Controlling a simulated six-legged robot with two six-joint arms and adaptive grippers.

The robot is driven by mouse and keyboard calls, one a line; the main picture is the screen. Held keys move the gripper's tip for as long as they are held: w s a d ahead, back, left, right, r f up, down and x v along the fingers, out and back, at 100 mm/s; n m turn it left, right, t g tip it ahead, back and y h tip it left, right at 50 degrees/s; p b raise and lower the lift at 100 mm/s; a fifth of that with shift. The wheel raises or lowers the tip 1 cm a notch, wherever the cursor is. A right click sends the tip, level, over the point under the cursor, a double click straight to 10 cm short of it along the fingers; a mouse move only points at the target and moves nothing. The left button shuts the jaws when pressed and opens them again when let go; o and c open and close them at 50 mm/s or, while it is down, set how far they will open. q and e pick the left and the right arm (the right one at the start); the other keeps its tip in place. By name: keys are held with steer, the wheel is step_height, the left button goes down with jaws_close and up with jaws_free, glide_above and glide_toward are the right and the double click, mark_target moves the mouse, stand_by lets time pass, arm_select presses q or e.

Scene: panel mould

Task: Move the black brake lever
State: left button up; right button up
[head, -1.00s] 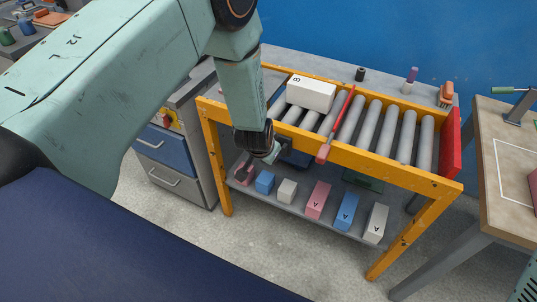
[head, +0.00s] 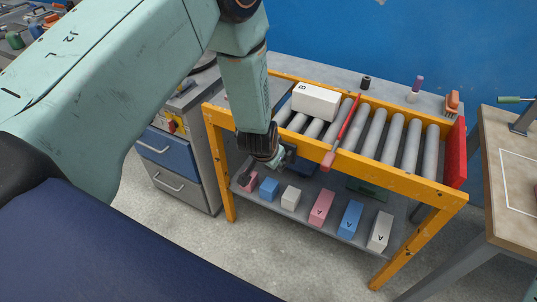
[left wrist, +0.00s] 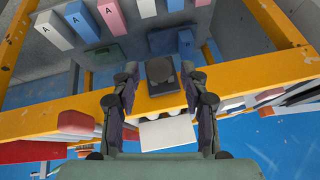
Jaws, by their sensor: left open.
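In the head view my left gripper (head: 277,158) hangs at the front rail of the yellow roller stand (head: 400,180), left of the red lever (head: 343,132). My wrist mostly hides the black part there. My right gripper is not in view.
A white box (head: 316,103) lies on the rollers. Pink, blue and white blocks (head: 320,208) stand on the lower shelf (head: 300,216). A drawer cabinet (head: 180,165) is at left, a workbench (head: 508,175) at right. A red plate (head: 456,153) closes the stand's right end.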

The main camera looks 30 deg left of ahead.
arm_select(q)
steer(key=v, duration=0.9)
steer(key=shift+r, duration=0.3)
steer(key=shift+s, duration=0.1)
steer(key=s+f+g+b, duration=0.2)
steer(key=s+f, duration=0.5)
steer(key=s, duration=0.3)
steer(key=s+f+n+g+b, duration=0.1)
steer(key=s+f+g+b, duration=0.1)
steer(key=s+f, duration=0.5)
steer(key=s+f+n+g+h+b, duration=0.1)
steer(key=s+f, duration=0.6)
steer(key=s, duration=0.7)
steer(key=shift+d+g+b, duration=0.25)
steer(key=shift+g+b, duration=0.25)
steer(key=shift+b, duration=0.4)
